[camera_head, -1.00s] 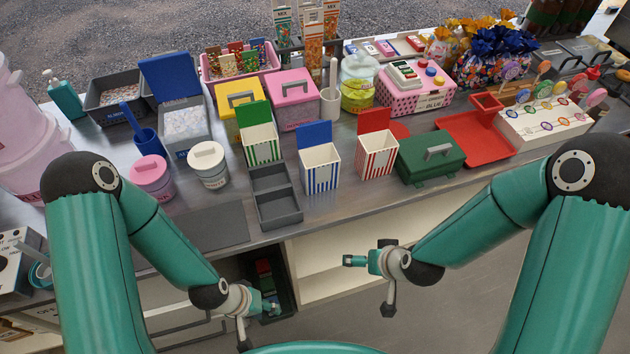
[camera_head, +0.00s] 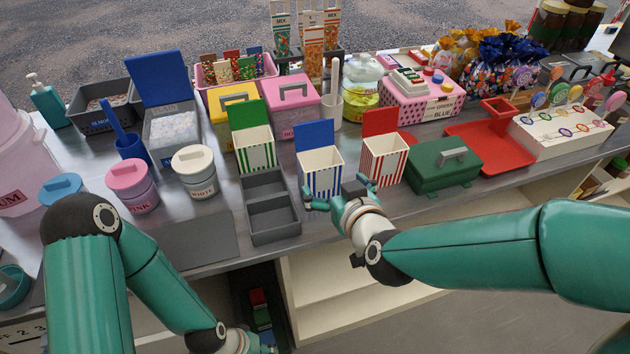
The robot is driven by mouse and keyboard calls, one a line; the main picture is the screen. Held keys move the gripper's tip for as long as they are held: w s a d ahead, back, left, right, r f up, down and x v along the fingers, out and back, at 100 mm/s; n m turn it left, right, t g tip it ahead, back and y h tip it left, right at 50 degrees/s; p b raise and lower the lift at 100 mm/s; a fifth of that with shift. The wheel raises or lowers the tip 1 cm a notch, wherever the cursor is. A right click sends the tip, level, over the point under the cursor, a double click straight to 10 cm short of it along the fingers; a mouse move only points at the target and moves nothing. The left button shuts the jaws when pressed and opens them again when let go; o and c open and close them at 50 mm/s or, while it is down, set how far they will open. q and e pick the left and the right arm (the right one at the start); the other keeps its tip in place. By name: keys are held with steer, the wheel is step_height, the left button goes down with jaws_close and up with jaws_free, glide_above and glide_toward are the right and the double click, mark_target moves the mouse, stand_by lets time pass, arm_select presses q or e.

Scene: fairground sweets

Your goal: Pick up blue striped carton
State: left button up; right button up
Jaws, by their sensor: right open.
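The blue striped carton (camera_head: 321,172) stands upright on the counter, with its blue lid flap raised at the back. My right gripper (camera_head: 337,189) is open at the carton's front, with one finger near its lower left and the other near its right side. Its fingers cover part of the lower carton, and I cannot tell whether they touch it. My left gripper (camera_head: 262,347) is low at the bottom edge, partly cut off, and its jaws are unclear.
A red striped carton (camera_head: 383,161) stands close on the right and a green striped carton (camera_head: 254,149) on the left. A grey two-part tray (camera_head: 272,219) lies at the left front. A green box (camera_head: 443,168) sits farther right. Jars and tubs crowd behind and left.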

mark_target(324, 176)
steer(key=p+x, duration=0.1)
steer(key=x, duration=0.7)
steer(key=shift+w+a, duration=0.15)
steer(key=shift+w, duration=0.05)
steer(key=c, duration=0.8)
